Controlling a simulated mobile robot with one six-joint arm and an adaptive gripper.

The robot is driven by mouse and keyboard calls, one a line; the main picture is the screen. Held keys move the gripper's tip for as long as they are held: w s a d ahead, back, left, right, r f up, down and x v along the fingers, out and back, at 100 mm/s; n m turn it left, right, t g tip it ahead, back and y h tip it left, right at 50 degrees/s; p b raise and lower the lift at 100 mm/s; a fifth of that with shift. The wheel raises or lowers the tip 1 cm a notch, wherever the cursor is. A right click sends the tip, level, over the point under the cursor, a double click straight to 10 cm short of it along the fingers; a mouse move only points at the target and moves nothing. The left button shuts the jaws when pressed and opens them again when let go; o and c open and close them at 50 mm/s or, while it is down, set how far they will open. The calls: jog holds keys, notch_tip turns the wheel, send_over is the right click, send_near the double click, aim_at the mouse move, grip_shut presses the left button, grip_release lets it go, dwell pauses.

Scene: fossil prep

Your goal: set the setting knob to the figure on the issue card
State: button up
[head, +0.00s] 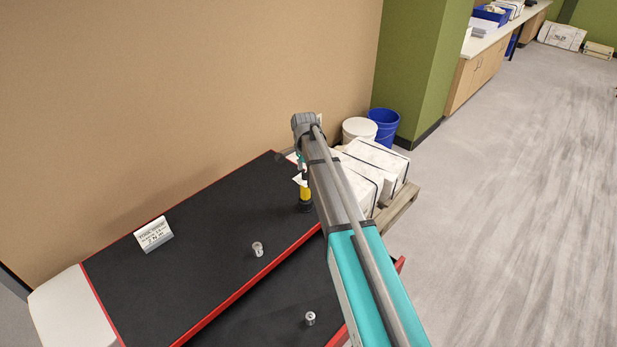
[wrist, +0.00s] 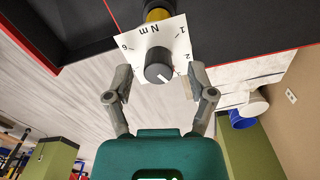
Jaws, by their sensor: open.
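The setting knob (wrist: 158,68) is a round black knob with a white pointer line, on a white dial plate (wrist: 133,58) marked "Nm". Figures 1, 2 and 6 show around it; the lower dial is partly hidden. The pointer slants to the lower right in the wrist view. My gripper (wrist: 157,88) is open, one finger on each side of the knob, with visible gaps. In the head view, my arm partly hides the yellow and black tool (head: 305,189) bearing the dial. The issue card (head: 154,234) stands on the bench's left; its small print is unclear.
The black bench top (head: 200,265) has red edges. One metal fitting (head: 257,249) stands on it; another (head: 310,318) sits on the lower black surface. White blocks (head: 375,165) on a pallet and a blue bucket (head: 384,122) are beyond.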

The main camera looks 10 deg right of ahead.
jog(key=shift+f, duration=0.45)
